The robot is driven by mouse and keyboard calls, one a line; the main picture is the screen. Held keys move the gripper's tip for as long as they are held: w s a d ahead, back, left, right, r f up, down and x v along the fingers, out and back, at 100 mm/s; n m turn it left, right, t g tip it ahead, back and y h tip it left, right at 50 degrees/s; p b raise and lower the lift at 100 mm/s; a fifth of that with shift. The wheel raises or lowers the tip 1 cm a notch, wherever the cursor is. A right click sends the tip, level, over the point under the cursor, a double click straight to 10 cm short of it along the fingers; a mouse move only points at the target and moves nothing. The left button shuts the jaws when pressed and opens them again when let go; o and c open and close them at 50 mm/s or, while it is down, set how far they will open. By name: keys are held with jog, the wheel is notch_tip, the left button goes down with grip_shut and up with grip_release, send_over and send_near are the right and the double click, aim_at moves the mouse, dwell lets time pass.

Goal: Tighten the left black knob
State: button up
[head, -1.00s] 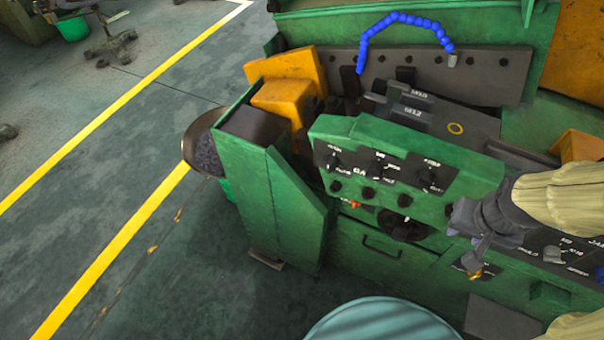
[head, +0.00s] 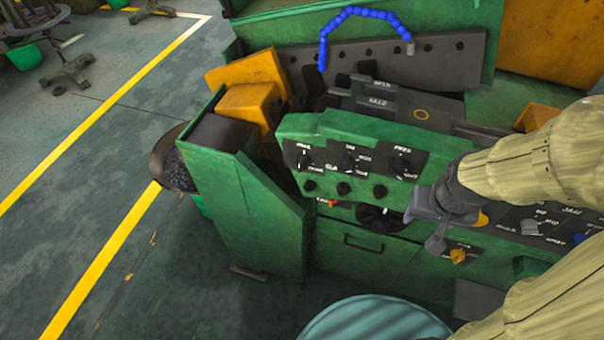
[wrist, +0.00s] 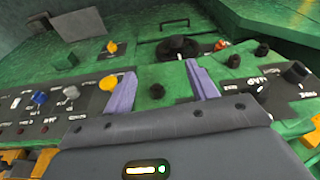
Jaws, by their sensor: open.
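The green machine panel (head: 330,135) carries a lower row of three small black knobs. The left black knob (head: 310,186) is at the row's left end, with the middle knob (head: 343,188) and right knob (head: 380,192) beside it. My gripper (head: 422,230) is open and empty, right of and below the row, apart from the left knob. The wrist view is turned around: the left knob (wrist: 262,48) shows at the right, beyond the middle knob (wrist: 233,61). The right knob (wrist: 157,91) appears between my open purple-grey fingers (wrist: 158,76), without visible contact.
Selector knobs (head: 349,158) sit above the row. A black handwheel (head: 372,220) and a drawer handle (head: 372,243) are below it. A control panel with blue and yellow knobs (head: 458,256) is at the right. A blue hose (head: 350,12) arches behind; floor is free at left.

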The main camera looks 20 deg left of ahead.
jog(key=s+a+b+x, duration=0.1)
jog(key=s+b+x, duration=0.1)
jog(key=b+x, duration=0.8)
jog(key=s+a+f+b+x, duration=0.1)
jog(key=s+b+x, duration=0.1)
jog(key=b+x, duration=0.8)
jog(key=w+a+f+n+t+y+b, duration=0.2)
jog(key=w+a+f+t+b, duration=0.1)
jog(key=w+a+f+b, duration=0.3)
jog(key=w+a+r+n+t+y+b, duration=0.1)
jog(key=a+r+t, duration=0.35)
jog(key=a, duration=0.45)
jog(key=a+r+t+y+b, duration=0.1)
jog(key=a+r+t, duration=0.3)
jog(key=a, duration=0.5)
jog(key=s+a+r+m+t+h, duration=0.1)
jog(key=s+a+r+t+h, duration=0.2)
jog(key=s+r, duration=0.7)
jog(key=s+t+h, duration=0.1)
jog(key=s, duration=0.1)
jog(key=shift+s+a, duration=0.3)
